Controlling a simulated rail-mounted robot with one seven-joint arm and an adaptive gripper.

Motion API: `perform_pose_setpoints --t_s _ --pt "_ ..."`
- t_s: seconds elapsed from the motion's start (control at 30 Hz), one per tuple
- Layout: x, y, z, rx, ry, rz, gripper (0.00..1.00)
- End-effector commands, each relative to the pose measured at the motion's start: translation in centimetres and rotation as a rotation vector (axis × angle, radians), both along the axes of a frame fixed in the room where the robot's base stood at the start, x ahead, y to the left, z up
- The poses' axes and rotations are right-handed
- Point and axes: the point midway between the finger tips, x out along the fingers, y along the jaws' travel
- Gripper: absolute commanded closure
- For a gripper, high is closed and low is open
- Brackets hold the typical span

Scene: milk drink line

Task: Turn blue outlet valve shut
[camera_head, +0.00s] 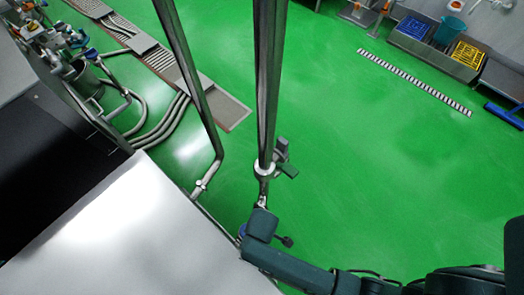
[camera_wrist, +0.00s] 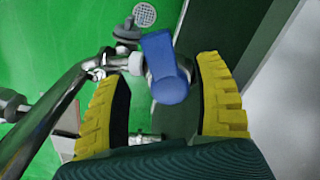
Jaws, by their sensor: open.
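The blue outlet valve handle (camera_wrist: 165,68) shows in the wrist view as a short rounded lever on a metal valve body (camera_wrist: 134,65). My gripper (camera_wrist: 160,72) is open, with one yellow ribbed finger left of the handle and one right of it. The handle lies between the fingertips in the picture. I see no clear contact, and its depth relative to the fingertips is hard to judge. In the head view my arm reaches down beside the tank edge, and a sliver of blue (camera_head: 241,230) shows there. The fingers cannot be made out in that view.
A shiny pipe (camera_wrist: 45,118) runs left from the valve, with a grey knob (camera_wrist: 127,32) above it. A grey panel (camera_wrist: 285,95) stands close on the right. In the head view, a metal tank top (camera_head: 135,235) and tall pipes (camera_head: 268,80) flank my arm. Green floor (camera_head: 340,140) is open to the right.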

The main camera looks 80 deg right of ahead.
Motion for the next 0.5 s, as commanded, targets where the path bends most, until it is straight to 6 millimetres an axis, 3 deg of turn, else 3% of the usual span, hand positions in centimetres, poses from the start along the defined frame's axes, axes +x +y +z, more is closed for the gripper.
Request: perform_pose_setpoints --t_s 0.03,0.2,0.5 --pt "-0.1 0.0 -1.7 0.001 0.002 0.0 0.33" --pt "0.0 0.0 -5.0 0.0 0.001 0.0 0.33" --pt "0.0 0.0 -6.5 0.0 -0.001 0.0 0.33"
